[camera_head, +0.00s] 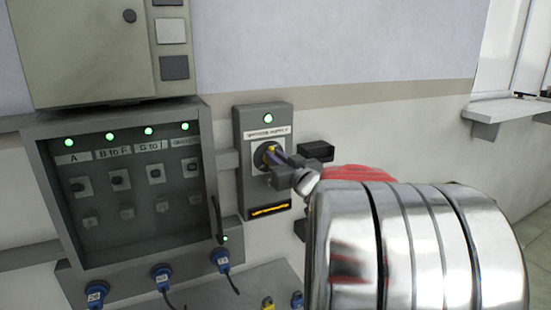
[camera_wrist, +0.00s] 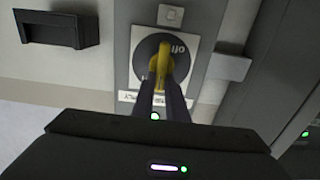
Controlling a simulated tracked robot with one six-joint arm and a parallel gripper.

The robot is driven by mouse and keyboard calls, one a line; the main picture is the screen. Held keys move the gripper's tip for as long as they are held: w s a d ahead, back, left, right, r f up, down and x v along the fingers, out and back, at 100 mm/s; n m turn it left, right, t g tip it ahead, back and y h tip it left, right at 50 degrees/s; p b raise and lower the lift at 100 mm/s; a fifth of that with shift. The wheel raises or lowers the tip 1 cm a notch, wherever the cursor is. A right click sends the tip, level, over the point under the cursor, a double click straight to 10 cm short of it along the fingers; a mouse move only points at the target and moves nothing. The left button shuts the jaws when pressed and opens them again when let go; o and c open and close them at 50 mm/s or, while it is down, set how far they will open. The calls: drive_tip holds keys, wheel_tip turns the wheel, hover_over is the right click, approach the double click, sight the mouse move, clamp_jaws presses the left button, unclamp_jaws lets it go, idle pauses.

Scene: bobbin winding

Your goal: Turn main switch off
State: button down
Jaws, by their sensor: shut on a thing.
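The main switch is a yellow handle (camera_wrist: 165,58) on a round black dial (camera_wrist: 146,50) with a white plate behind it. In the head view the dial (camera_head: 260,158) sits on a grey wall box (camera_head: 243,135) under a lit green lamp (camera_head: 268,118). My gripper (camera_head: 275,157) reaches it from the right and is shut on the yellow handle. In the wrist view its two dark fingers (camera_wrist: 163,88) close around the handle's near end. The word "off" shows upside down on the dial, right beside the handle. The fingers hide part of the handle and dial.
Left of the switch is a grey cabinet (camera_head: 40,165) with several small switches behind its front and lit green lamps. Blue plugs (camera_head: 222,260) with cables hang below it. A dark block (camera_head: 316,151) juts from the wall just right of the switch box.

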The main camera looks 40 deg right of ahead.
drive_tip(key=shift+a, duration=0.1)
drive_tip(key=shift+n, duration=0.4)
drive_tip(key=n, duration=0.4)
drive_tip(key=a+f+n, duration=0.1)
drive_tip(key=n, duration=0.8)
drive_tip(key=shift+w+a+f, duration=0.25)
drive_tip(key=shift+w+a, duration=0.05)
drive_tip(key=shift+a, duration=0.1)
drive_tip(key=shift+a+f+n, duration=0.1)
drive_tip(key=shift+f+n, duration=0.1)
drive_tip(key=shift+n, duration=0.85)
drive_tip(key=shift+f+n, duration=0.2)
drive_tip(key=shift+n, duration=0.85)
drive_tip(key=shift+f, duration=0.1)
